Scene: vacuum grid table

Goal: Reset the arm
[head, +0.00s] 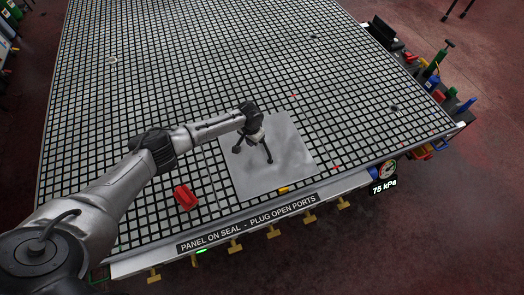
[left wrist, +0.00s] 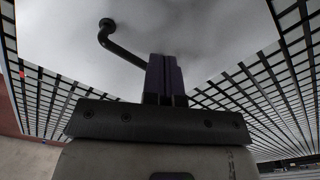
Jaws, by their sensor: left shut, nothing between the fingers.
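My left arm reaches in from the left in the head view. Its gripper (head: 268,158) is over the grey square panel (head: 285,165), which lies on the table's grid near the front edge. In the left wrist view the two dark fingers (left wrist: 165,78) are together with nothing between them. A black curved bar with a round end (left wrist: 118,45) stands out against the panel (left wrist: 200,30), just left of the fingers. The fingers hide part of the bar, and I cannot tell whether they touch it. My right gripper is not in view.
A red block (head: 185,197) lies on the grid table (head: 180,75) left of the panel. A small yellow piece (head: 283,189) is at the panel's front edge. A gauge (head: 387,168) reading 75 kPa and several yellow handles line the front edge. Tools stand along the right edge.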

